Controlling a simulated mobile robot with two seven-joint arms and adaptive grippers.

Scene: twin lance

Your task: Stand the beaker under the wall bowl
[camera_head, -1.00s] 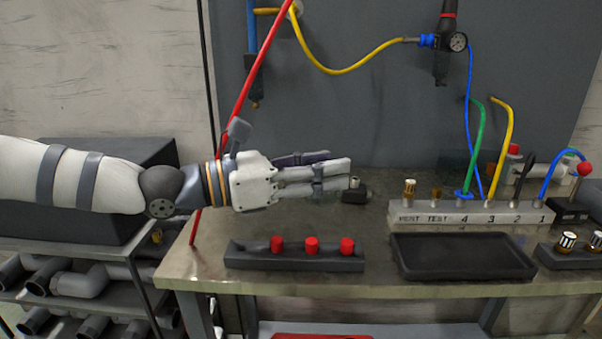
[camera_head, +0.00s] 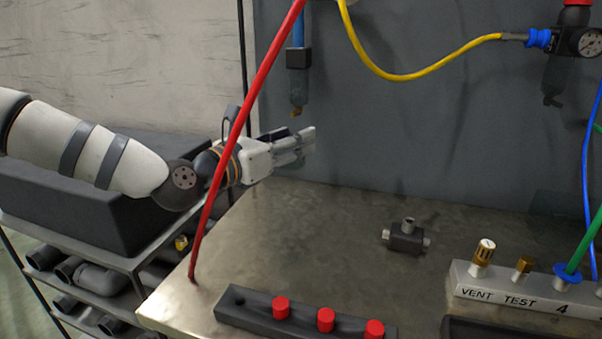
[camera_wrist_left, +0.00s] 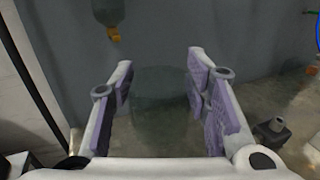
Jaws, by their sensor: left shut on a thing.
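My left gripper (camera_head: 300,140) is near the back wall, above the table's back left corner. In the left wrist view its two purple-padded fingers (camera_wrist_left: 160,62) stand on either side of a clear, smoky beaker (camera_wrist_left: 162,108), and they are shut on it. The beaker is hard to make out in the head view. The wall bowl (camera_head: 298,88), a dark see-through cup with a brass tip, hangs just above the fingers. It also shows at the top left of the left wrist view (camera_wrist_left: 107,10). My right gripper is not in view.
A red pole or hose (camera_head: 245,115) slants in front of my left wrist. A black rack with red caps (camera_head: 300,315) lies at the table's front. A small fitting (camera_head: 405,238) and the labelled manifold (camera_head: 520,290) stand right. A second wall unit (camera_head: 558,70) hangs right.

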